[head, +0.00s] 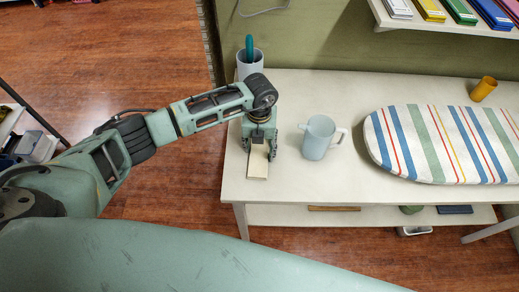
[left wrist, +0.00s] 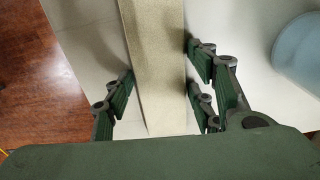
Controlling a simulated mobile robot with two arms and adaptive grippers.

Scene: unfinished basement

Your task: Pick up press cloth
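A flat beige strip, which looks like the folded press cloth (head: 258,163), lies near the left end of the white table (head: 345,185). It also shows in the left wrist view (left wrist: 155,60), running between my fingers. My left gripper (head: 260,150) points down over it, with fingers on either side. In the left wrist view the left gripper (left wrist: 160,85) is open. Its fingertips are close to both long edges of the strip, with a narrow gap at the right. Part of the strip is hidden under the gripper in the head view. My right gripper is not in view.
A pale blue pitcher (head: 318,138) stands just right of the gripper. A grey cup with a teal handle (head: 250,63) stands behind it. A striped ironing board (head: 445,145) and an orange cup (head: 483,88) are at the right. A shelf with coloured boxes (head: 460,12) hangs above.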

